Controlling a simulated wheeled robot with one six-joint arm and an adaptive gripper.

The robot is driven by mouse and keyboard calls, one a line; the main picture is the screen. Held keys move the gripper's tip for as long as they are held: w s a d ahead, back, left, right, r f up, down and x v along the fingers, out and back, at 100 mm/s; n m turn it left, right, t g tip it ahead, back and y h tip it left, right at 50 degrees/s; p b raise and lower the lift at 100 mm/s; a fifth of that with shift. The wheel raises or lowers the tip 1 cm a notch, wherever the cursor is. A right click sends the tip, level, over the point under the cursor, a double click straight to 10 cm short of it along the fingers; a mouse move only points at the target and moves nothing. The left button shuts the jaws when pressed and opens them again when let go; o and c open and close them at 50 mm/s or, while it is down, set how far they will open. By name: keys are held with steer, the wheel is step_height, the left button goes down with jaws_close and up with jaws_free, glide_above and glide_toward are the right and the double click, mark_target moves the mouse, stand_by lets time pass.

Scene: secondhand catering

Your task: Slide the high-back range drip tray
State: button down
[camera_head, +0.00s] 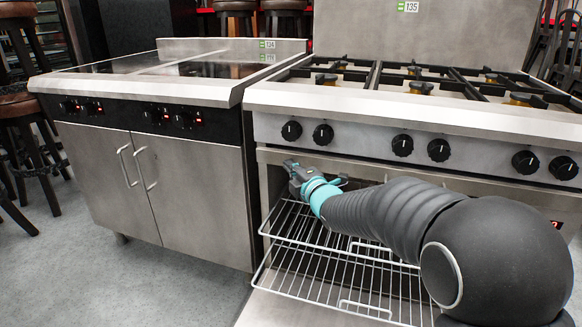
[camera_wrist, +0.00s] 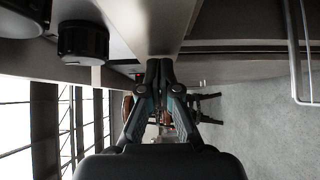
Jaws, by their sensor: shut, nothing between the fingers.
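The high-back range (camera_head: 430,122) stands on the right, with a tall steel back panel, open burners and a row of black knobs. A long steel strip (camera_head: 272,157) runs below the knobs; I cannot tell for sure whether it is the drip tray's front. My gripper (camera_head: 292,168) is at the left end of this strip, just under it and above the wire racks. In the wrist view my gripper (camera_wrist: 160,66) is shut and empty, its tips close to a steel edge (camera_wrist: 155,25). I cannot tell whether they touch it.
Wire racks (camera_head: 325,270) stick out below my arm; a rack edge also shows in the wrist view (camera_wrist: 293,60). A steel cabinet with a glossy top (camera_head: 190,175) stands close on the left. Stools (camera_head: 25,120) are at the far left. Grey floor is free in front of the cabinet.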

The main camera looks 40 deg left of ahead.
mark_target(297, 157)
steer(key=w+b, duration=0.1)
steer(key=w, duration=0.1)
steer(key=w+a+b, duration=0.1)
steer(key=w, duration=0.1)
steer(key=shift+a+f, duration=0.1)
steer(key=shift+a, duration=0.05)
steer(key=shift+w+a, duration=0.1)
steer(key=shift+w, duration=0.25)
steer(key=shift+r, duration=0.4)
steer(key=shift+w, duration=0.15)
